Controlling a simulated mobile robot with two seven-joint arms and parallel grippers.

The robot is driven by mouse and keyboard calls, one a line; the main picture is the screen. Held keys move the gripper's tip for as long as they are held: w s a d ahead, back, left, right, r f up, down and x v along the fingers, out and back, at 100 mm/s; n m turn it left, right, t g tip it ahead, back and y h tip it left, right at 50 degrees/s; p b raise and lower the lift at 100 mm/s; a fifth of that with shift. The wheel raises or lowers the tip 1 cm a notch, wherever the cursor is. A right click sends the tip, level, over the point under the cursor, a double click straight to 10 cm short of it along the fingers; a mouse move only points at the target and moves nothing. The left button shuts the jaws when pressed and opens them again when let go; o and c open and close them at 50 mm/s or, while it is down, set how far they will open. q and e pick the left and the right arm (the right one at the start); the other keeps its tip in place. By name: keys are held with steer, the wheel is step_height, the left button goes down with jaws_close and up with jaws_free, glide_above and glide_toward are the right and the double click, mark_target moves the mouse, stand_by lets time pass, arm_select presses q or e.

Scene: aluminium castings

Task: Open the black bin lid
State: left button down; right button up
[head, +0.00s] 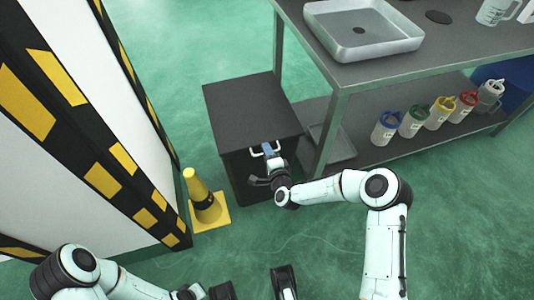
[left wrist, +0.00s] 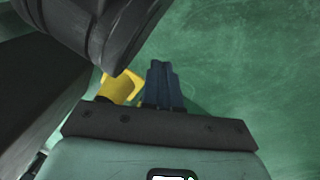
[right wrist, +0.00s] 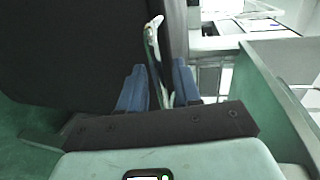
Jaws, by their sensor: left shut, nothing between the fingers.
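The black bin (head: 255,172) stands on the floor, its dark lid (head: 250,105) lying flat on top and closed. A pale handle (head: 257,151) is on its front near the top edge. My right gripper (head: 268,149) is at this handle. In the right wrist view the blue fingers (right wrist: 159,88) stand apart on either side of the pale handle (right wrist: 154,50), with narrow gaps visible. The dark bin face (right wrist: 75,50) fills the left of that view.
A yellow and black cone (head: 203,195) stands just left of the bin, beside a striped pillar (head: 80,120). A steel table (head: 425,60) with a tray (head: 362,30) and several coloured-lid jugs (head: 440,112) on its shelf is close on the right. The floor in front is clear.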

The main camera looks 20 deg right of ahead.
steer(key=shift+w, duration=0.15)
jaws_close()
steer(key=shift+r, duration=0.15)
